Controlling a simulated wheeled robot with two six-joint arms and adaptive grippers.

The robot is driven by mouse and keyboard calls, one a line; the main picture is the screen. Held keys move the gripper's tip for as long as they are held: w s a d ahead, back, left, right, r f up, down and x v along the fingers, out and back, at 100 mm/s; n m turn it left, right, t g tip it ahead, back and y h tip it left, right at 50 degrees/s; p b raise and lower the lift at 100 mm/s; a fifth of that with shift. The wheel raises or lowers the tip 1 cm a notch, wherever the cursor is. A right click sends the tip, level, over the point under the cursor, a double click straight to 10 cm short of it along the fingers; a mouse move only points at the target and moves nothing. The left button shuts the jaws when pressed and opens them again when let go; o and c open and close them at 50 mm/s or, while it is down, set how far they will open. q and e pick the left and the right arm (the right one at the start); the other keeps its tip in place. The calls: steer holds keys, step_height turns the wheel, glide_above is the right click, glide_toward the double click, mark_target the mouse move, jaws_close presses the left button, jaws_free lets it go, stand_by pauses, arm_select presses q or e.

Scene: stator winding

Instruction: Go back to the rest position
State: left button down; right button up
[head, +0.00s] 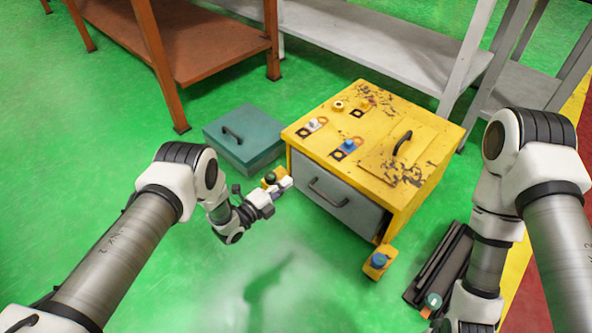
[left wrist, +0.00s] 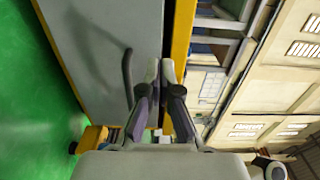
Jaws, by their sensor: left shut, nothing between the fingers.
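My left gripper (head: 284,186) is shut and empty. It hangs in front of the left side of the yellow cabinet, near its grey drawer (head: 335,198). In the left wrist view the two fingers of this gripper (left wrist: 160,72) are together, beside the dark drawer handle (left wrist: 127,75). I cannot tell whether they touch the cabinet. My right arm comes in from the right and bends down to the bottom edge. Its gripper is out of view.
The yellow cabinet (head: 318,147) carries several small parts and a black handle. A teal box (head: 225,147) stands left of it. Small yellow blocks (head: 379,262) sit on the floor. Dark rails (head: 437,268) lie near my right arm. Green floor is free in front.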

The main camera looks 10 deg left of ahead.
arm_select(q)
steer(key=s+a+r+n+y+p, duration=0.1)
steer(key=s+a+r+p, duration=0.25)
steer(key=r, duration=0.35)
steer(key=s+a+f+n+g+y, duration=0.25)
steer(key=s+n+g, duration=0.25)
steer(key=s+n, duration=0.5)
steer(key=s+a+f+n+g+y+p, duration=0.1)
steer(key=s+a+n+g+y, duration=0.35)
steer(key=s, duration=1.05)
steer(key=s+a+f+n+g+y, duration=0.1)
steer(key=s+a+n+g+y, duration=0.3)
steer(key=s+n, duration=0.65)
step_height(320, 180, up, 38)
steer(key=s+g+h+p, duration=0.1)
steer(key=p, duration=3.7)
steer(key=shift+s+d+p, duration=0.3)
steer(key=shift+s+d, duration=0.05)
steer(key=shift+d, duration=0.05)
arm_select(e)
step_height(320, 180, up, 44)
steer(key=shift+r, duration=0.15)
